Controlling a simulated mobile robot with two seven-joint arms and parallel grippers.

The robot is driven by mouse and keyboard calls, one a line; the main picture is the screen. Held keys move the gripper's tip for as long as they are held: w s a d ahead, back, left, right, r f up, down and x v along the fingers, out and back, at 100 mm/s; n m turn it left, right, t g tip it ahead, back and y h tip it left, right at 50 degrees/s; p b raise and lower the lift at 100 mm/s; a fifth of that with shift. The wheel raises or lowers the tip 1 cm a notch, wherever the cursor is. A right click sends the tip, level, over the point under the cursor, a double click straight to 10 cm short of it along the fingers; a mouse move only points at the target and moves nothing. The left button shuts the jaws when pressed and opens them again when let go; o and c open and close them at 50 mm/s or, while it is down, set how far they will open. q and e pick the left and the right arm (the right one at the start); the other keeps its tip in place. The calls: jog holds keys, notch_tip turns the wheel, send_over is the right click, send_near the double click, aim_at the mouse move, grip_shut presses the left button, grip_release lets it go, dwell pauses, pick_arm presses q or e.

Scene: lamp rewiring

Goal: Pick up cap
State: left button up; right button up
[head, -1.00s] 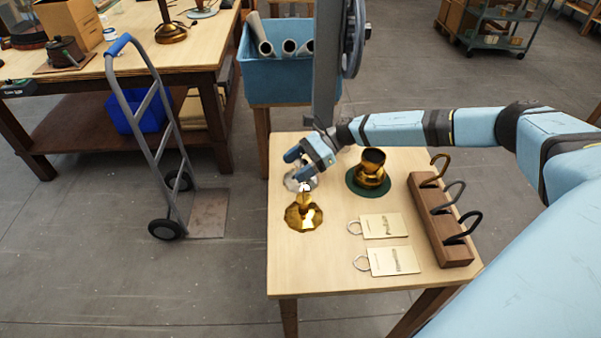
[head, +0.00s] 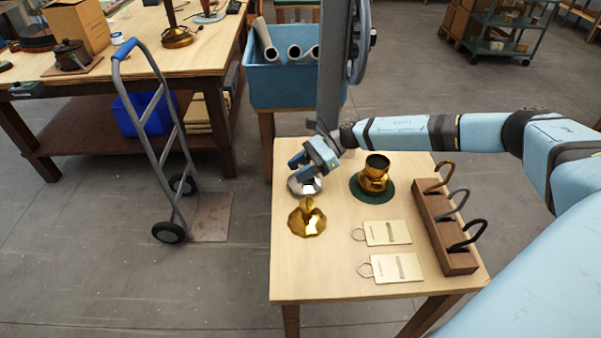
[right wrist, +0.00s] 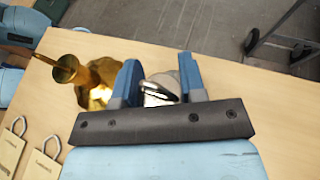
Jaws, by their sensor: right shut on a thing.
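A silver domed cap (head: 305,186) is on the small wooden table near its left edge. My right gripper (head: 301,167) is over it, fingers pointing down and to the left. In the right wrist view the silver cap (right wrist: 160,88) sits between the two blue fingers (right wrist: 158,84), which are shut on it. Whether the cap is clear of the tabletop cannot be told. A brass cap with a faceted rim (head: 307,222) lies just in front of it; it also shows in the right wrist view (right wrist: 97,86). My left gripper is not in view.
A brass cup-shaped part (head: 374,176) stands on a green round mat (head: 357,190). Two tagged cards (head: 388,232) (head: 397,267) lie in front. A wooden block with hooks (head: 443,232) stands at the right. A blue bin of tubes (head: 282,85) and a hand truck (head: 158,130) stand beyond the table.

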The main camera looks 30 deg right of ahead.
aim_at(300, 166)
notch_tip(300, 166, up, 19)
jog(key=b, duration=0.1)
jog(key=shift+b, duration=0.35)
dwell(0.4)
